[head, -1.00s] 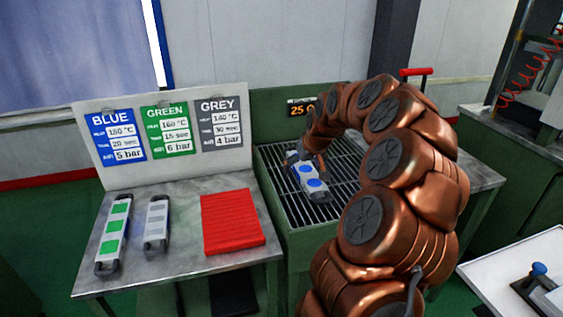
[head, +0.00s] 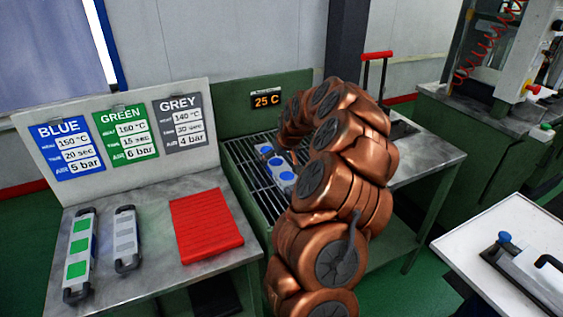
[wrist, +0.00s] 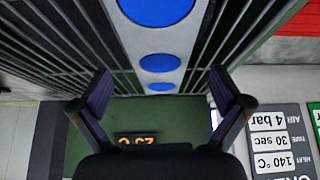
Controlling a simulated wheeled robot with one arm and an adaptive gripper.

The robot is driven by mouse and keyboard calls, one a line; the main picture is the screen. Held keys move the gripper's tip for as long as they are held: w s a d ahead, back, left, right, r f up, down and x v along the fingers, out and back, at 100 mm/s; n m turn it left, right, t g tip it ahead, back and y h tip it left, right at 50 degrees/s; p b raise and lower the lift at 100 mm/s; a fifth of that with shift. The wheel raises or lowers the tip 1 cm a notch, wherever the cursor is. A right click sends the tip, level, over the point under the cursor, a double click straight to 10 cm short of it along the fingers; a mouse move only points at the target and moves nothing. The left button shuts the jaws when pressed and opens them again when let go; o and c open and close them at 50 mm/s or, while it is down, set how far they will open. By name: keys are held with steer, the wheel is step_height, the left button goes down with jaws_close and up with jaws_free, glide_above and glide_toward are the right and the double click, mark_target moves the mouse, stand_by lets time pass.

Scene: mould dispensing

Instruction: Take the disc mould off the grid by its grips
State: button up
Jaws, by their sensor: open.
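The disc mould (head: 281,170) is a pale bar with three blue discs, lying on the dark slatted grid (head: 248,160) of the green bench. In the wrist view the mould (wrist: 160,38) runs down the middle from the top edge, its discs face-up. My gripper (wrist: 160,73) is open and empty, one dark finger on each side of the mould's line, apart from it. The mould's grips do not show clearly in either view. In the head view my copper arm hides the gripper and the right part of the grid.
Left of the grid, a marble table (head: 150,240) bears a green-marked mould (head: 79,250), a grey-marked mould (head: 126,240) and a red ribbed mat (head: 206,225). A settings board (head: 60,115) stands behind. A display (head: 266,98) reads 25 C. A white table (head: 500,230) stands at right.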

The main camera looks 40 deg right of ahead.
mark_target(278, 163)
steer(key=shift+p+x, duration=0.45)
steer(key=shift+x, duration=1.2)
steer(key=c, duration=1.9)
